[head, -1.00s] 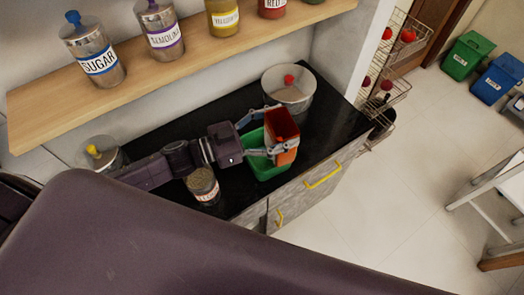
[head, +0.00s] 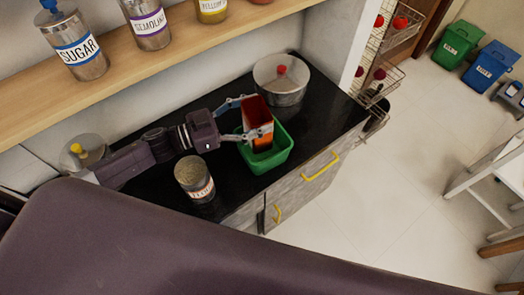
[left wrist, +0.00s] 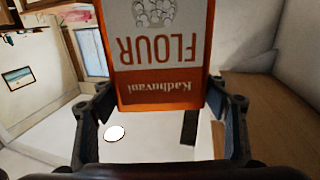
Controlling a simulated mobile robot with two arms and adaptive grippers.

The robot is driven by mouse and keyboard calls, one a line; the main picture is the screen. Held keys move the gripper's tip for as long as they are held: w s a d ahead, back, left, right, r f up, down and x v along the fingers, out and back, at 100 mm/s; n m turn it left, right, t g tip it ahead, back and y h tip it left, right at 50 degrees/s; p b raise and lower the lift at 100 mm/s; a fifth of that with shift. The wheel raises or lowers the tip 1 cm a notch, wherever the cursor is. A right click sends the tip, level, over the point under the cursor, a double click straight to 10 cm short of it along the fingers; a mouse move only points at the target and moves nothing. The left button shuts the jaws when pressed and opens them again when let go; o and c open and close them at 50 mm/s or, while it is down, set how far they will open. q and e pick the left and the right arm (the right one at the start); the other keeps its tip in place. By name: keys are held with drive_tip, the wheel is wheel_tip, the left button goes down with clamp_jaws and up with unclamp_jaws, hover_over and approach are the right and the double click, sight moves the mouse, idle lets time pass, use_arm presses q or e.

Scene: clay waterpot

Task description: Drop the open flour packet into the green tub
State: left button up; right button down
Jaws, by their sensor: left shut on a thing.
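The open flour packet (head: 256,112) is orange-red and stands roughly upright between the fingers of my left gripper (head: 258,118). The gripper is shut on it, with a finger on either side. In the left wrist view the flour packet (left wrist: 160,50) shows its label upside down between the two fingers (left wrist: 162,125). The green tub (head: 277,162) stands on the black counter, directly under and around the packet's lower part in the head view. The packet's lower end overlaps the tub's opening; whether it touches the tub's bottom I cannot tell. My right gripper is not in view.
A large metal pot (head: 280,92) with a red knob stands behind the tub on the black counter (head: 325,118). A labelled jar (head: 194,178) stands left of the tub, below my left arm. A wooden shelf (head: 120,70) with several jars runs above.

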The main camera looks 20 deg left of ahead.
use_arm(q)
drive_tip(key=o, duration=1.8)
drive_tip(key=shift+o, duration=0.8)
wheel_tip(320, 180, up, 10)
